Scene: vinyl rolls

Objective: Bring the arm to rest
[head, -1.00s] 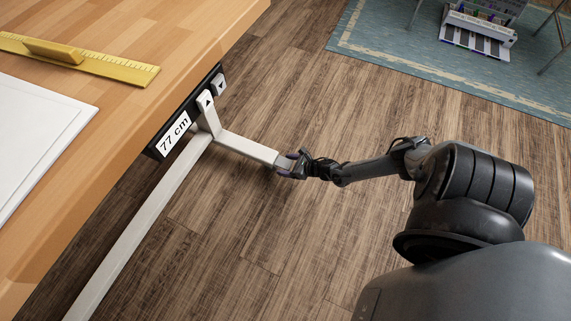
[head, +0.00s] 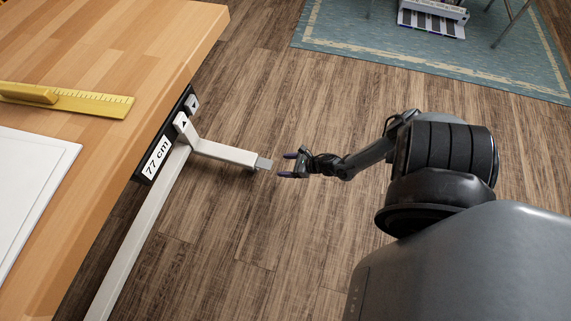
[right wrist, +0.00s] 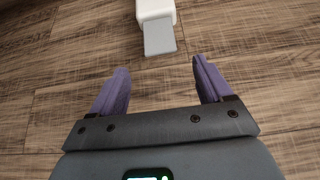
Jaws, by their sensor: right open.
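My right gripper (head: 290,164) is open and empty in the head view, over the wood floor. Its two purple fingers stand apart in the right wrist view (right wrist: 158,92), with only floor between them. A white bar with a grey tip (head: 265,163) sticks out from the table's edge just left of the fingertips, with a small gap between. In the right wrist view the grey tip (right wrist: 159,37) lies ahead of the fingers and apart from them. My left gripper is not in view.
A wooden table (head: 150,60) stands at the left, with a yellow ruler (head: 80,103) and a white board (head: 30,185) on it. A panel reading 77 cm (head: 157,158) is on its edge. A blue rug (head: 400,40) lies at the back. The floor between is clear.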

